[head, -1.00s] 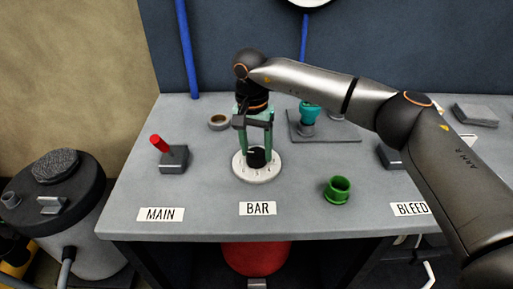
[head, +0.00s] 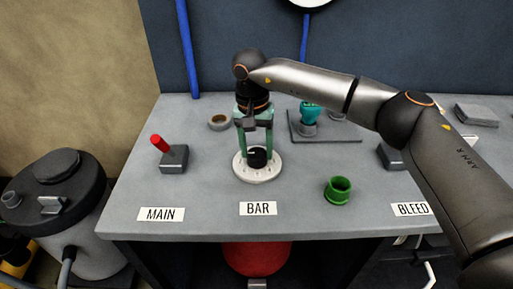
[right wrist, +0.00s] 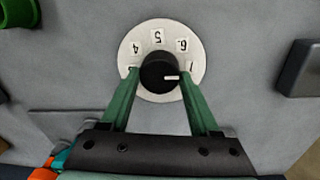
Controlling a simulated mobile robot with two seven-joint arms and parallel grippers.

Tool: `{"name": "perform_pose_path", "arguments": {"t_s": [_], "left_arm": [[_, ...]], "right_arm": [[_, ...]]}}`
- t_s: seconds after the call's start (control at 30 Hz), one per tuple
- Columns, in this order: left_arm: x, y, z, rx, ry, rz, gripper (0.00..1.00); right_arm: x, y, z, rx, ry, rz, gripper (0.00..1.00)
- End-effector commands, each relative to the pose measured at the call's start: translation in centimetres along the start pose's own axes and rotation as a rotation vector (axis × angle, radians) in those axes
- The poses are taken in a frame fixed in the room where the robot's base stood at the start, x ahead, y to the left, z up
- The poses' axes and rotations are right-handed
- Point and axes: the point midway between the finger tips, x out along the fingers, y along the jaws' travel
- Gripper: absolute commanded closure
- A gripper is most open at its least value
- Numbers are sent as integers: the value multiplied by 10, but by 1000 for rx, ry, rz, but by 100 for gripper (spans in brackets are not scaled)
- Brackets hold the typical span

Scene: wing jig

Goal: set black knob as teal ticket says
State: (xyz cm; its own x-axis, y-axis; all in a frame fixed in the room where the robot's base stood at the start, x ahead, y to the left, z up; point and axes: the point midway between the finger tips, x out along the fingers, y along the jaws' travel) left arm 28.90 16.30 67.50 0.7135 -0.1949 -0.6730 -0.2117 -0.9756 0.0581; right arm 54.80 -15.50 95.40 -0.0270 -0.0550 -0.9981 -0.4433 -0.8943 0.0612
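The black knob (right wrist: 158,72) sits in the middle of a white numbered dial (right wrist: 155,27). The knob's white mark points right in the right wrist view, towards the right-hand finger and the digit beside it, which I cannot read surely. Digits 4, 5 and 6 show around the far rim. In the head view the knob (head: 257,158) stands behind the BAR label. My right gripper (right wrist: 159,74) points down over the dial, its green fingers on either side of the knob. They look open, with a small gap to it. No teal ticket is recognisable. My left gripper is out of view.
A red-handled lever (head: 173,158) stands left of the dial, and a green cup (head: 338,190) right of it. Behind are a tape ring (head: 219,121) and a teal-topped fitting (head: 309,113). Labels MAIN (head: 160,214), BAR (head: 257,208) and BLEED (head: 409,209) line the front edge.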

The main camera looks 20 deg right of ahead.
Motion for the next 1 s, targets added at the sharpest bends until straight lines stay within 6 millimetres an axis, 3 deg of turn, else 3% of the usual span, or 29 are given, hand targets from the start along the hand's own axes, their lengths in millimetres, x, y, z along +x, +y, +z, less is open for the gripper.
{"name": "perform_pose_path", "arguments": {"t_s": [0.03,0.27,0.57,0.73,1.0], "left_arm": [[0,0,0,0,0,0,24],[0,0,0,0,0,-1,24],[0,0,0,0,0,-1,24],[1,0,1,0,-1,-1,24],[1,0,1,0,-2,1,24]], "right_arm": [[-1,0,0,-1,2,-1,32],[0,0,0,0,0,0,8],[-4,0,0,1,0,0,8],[-28,-1,0,1,3,-2,8],[-88,-1,0,0,3,-2,8]]}}
